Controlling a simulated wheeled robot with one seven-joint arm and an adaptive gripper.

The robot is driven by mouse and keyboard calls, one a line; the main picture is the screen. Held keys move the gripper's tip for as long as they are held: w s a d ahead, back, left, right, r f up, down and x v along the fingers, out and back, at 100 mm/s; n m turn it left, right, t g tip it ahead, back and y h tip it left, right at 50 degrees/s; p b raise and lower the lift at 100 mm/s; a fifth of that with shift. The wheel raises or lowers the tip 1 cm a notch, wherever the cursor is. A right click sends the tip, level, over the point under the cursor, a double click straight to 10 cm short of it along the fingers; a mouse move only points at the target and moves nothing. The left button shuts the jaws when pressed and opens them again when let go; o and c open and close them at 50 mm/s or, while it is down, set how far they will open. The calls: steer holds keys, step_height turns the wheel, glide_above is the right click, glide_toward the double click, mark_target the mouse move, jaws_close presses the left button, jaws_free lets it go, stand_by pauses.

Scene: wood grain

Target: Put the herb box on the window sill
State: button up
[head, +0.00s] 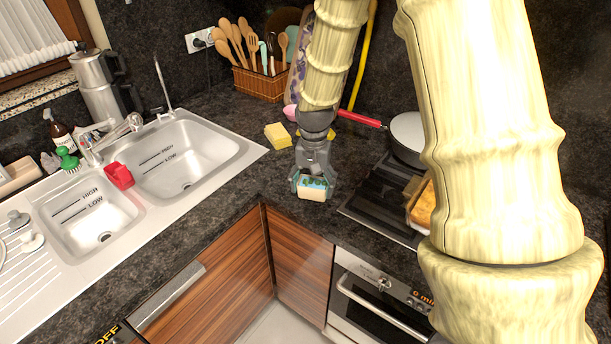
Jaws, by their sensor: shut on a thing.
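The herb box (313,194), a small box with a blue-green upper part and a pale lower part, is between the fingers of my gripper (312,184). My gripper is shut on it, pointing down near the counter's inner corner, between the sink and the hob. I cannot tell whether the box touches the counter or hangs just above it. The window sill (32,94) is a speckled stone ledge at the upper left, under a wooden frame and white curtain. My gripper is far to its right.
A double sink (190,155) lies between my gripper and the sill. A metal kettle pot (97,88) stands close by the sill. A yellow sponge (278,135), a utensil basket (258,84) and a pan (407,135) with a red handle stand near my arm. The sill's visible part looks clear.

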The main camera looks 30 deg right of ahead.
mark_target(305, 180)
steer(key=w, duration=0.2)
steer(key=w+d+p, duration=0.1)
steer(key=w, duration=0.3)
steer(key=shift+w+d+f+p, duration=0.25)
steer(key=shift+d+f+p, duration=0.05)
steer(key=shift+f+p, duration=0.1)
steer(key=shift+s+f+p, duration=0.1)
steer(key=shift+f+p, duration=0.15)
steer(key=shift+p, duration=0.05)
steer(key=shift+f+p, duration=0.6)
steer(key=shift+f, duration=0.8)
steer(key=shift+f, duration=0.1)
steer(key=o, duration=1.2)
steer(key=shift+c, duration=0.2)
